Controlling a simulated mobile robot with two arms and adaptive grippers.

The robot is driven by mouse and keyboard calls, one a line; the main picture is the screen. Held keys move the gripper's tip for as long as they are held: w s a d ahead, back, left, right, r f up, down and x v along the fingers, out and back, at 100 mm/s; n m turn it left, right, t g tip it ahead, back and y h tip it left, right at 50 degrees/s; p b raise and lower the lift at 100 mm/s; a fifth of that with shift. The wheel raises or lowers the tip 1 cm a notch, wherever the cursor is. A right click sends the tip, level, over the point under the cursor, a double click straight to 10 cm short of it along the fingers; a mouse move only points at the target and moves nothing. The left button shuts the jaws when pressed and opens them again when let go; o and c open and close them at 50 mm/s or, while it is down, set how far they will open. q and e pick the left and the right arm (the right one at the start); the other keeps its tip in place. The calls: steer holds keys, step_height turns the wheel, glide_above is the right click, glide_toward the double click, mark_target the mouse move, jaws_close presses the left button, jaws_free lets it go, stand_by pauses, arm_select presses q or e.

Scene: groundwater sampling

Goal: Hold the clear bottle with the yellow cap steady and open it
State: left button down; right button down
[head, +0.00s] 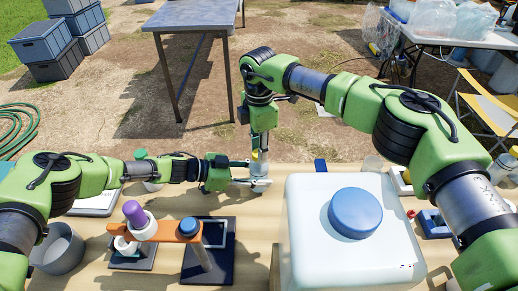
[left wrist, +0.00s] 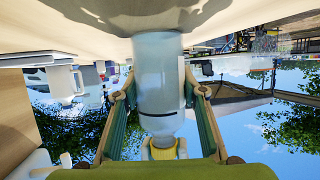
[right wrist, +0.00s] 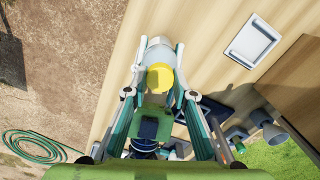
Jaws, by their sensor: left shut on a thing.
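The clear bottle (left wrist: 158,85) stands upright on the table, near its far edge. It appears upside down in the left wrist view. Its yellow cap (right wrist: 160,77) is on its top and also shows in the head view (head: 258,157). My left gripper (head: 257,177) is shut on the bottle's body from the left side; its fingers press both sides of the bottle in the left wrist view (left wrist: 157,90). My right gripper (right wrist: 159,90) points down from above, its fingers open on either side of the cap. Whether its pads touch the cap is hard to tell.
A large white container with a blue lid (head: 355,212) stands front right. An orange holder (head: 165,231) with a purple-topped item, a dark tray (head: 230,265) and a grey pot (head: 58,248) are front left. A separate table (head: 190,15) stands behind on the dirt ground.

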steer(key=n, duration=0.3)
steer(key=shift+n, duration=0.3)
steer(key=n, duration=1.5)
steer(key=shift+r, duration=0.1)
steer(key=n, duration=0.5)
steer(key=shift+a, duration=0.1)
steer(key=n, duration=0.3)
steer(key=shift+n, duration=0.4)
steer(key=n, duration=0.8)
steer(key=shift+n, duration=0.4)
steer(key=shift+r, duration=0.25)
